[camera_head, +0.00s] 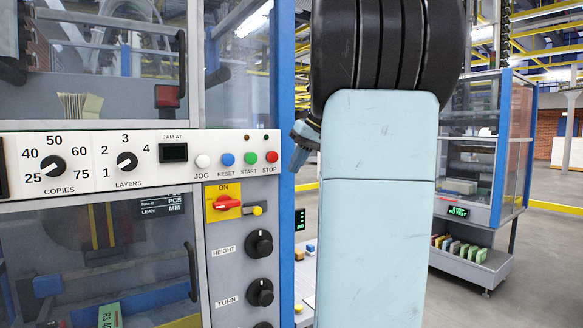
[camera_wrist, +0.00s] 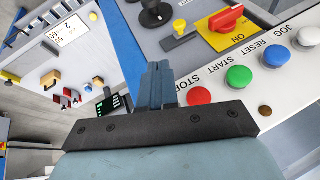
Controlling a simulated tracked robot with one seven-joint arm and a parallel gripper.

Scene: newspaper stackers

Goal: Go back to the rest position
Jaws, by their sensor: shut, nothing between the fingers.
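My gripper (camera_head: 303,140) shows in the head view just right of the red STOP button (camera_head: 272,157), partly hidden behind my pale blue arm. In the wrist view my gripper (camera_wrist: 158,75) has its two blue-grey fingers together, with nothing between them. The fingertips lie near the panel's blue edge post (camera_wrist: 122,40), left of the red STOP button (camera_wrist: 199,96). I cannot tell how far they are from the panel.
The stacker's white panel (camera_head: 223,141) carries COPIES (camera_head: 53,166) and LAYERS (camera_head: 127,161) dials. Below are a red ON switch (camera_head: 227,202) and black HEIGHT knob (camera_head: 259,243). A second stacker (camera_head: 509,150) stands at right; open floor (camera_head: 545,260) lies beside it.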

